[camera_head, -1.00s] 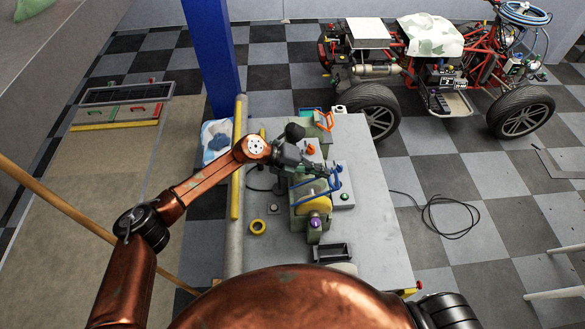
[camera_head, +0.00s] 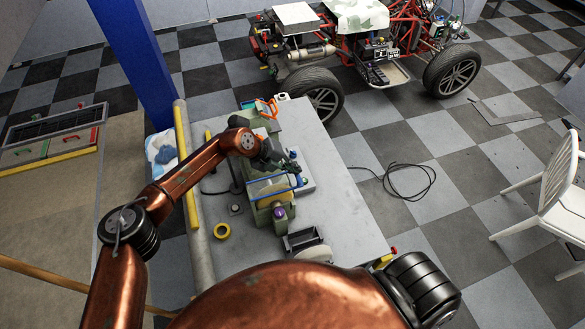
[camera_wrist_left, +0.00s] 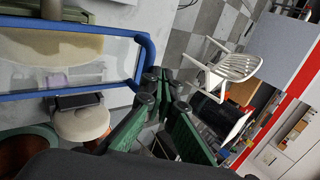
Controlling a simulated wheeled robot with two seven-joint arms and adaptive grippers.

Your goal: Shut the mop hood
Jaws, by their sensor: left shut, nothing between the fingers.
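The mop hood, a clear panel in a blue frame (camera_head: 276,190), sits on a green bench machine (camera_head: 268,214) over a yellowish mop wheel. In the left wrist view its blue frame (camera_wrist_left: 146,50) and clear panel (camera_wrist_left: 115,58) fill the upper left, with the beige mop (camera_wrist_left: 45,48) showing through. How far the hood stands open is hard to tell. My left gripper (camera_head: 296,164) is at the hood's far right side in the head view. In the wrist view its dark green fingers (camera_wrist_left: 160,86) are shut and empty, close beside the blue frame; contact is unclear. My right gripper is out of view.
A blue post (camera_head: 135,65) stands behind my left arm. A stripped quad (camera_head: 365,50), a cable (camera_head: 405,180) and a white chair (camera_head: 560,195) are beyond.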

